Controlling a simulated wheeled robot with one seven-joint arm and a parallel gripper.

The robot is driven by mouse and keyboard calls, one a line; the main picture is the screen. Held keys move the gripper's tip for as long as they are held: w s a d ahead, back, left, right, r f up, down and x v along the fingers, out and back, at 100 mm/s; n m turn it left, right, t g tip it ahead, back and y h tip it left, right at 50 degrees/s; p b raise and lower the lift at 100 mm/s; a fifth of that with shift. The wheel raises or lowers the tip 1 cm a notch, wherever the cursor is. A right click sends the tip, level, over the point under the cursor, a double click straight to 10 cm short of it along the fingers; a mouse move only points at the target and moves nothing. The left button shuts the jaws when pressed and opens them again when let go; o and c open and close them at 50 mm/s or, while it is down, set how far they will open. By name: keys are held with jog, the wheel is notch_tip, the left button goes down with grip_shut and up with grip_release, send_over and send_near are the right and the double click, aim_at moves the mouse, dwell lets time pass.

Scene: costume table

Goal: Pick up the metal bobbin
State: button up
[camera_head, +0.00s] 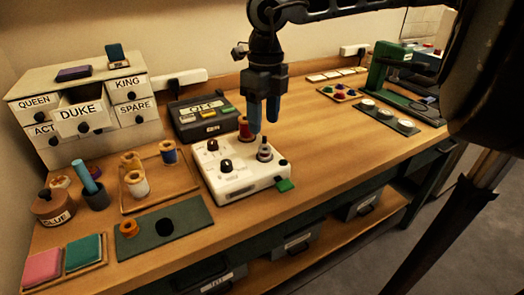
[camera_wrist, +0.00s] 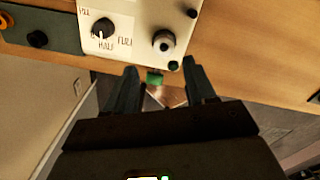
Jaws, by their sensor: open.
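A small grey metal bobbin (camera_head: 264,152) sits upright on the front right part of a white box with dark knobs (camera_head: 238,187). In the wrist view the bobbin (camera_wrist: 164,42) is seen from above, just beyond the fingertips. My gripper (camera_head: 264,122) points down, open and empty, above the box and close over the bobbin in the head view. In the wrist view my gripper (camera_wrist: 159,67) has its fingers apart, with a green tab (camera_wrist: 154,78) of the box between them. I cannot tell the exact height gap.
A red spool (camera_head: 245,128) stands behind the box. A wooden tray (camera_head: 185,178) with several spools and a dark green board (camera_head: 140,240) lie to the left. A labelled drawer cabinet (camera_head: 80,110) stands at the back left. The tabletop right of the box is clear.

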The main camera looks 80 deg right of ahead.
aim_at(265, 152)
jog(key=shift+s+d+f, duration=0.1)
jog(key=shift+s+d, duration=0.3)
jog(key=shift+f, duration=0.35)
jog(key=shift+w+a+f+p, duration=0.1)
jog(key=shift+f+p, duration=0.35)
jog(key=shift+f, duration=1.3)
jog(key=shift+w+f+p, duration=0.1)
jog(key=shift+f+p, duration=0.3)
jog(key=shift+f, duration=1.3)
grip_shut()
jog(key=shift+r, duration=0.1)
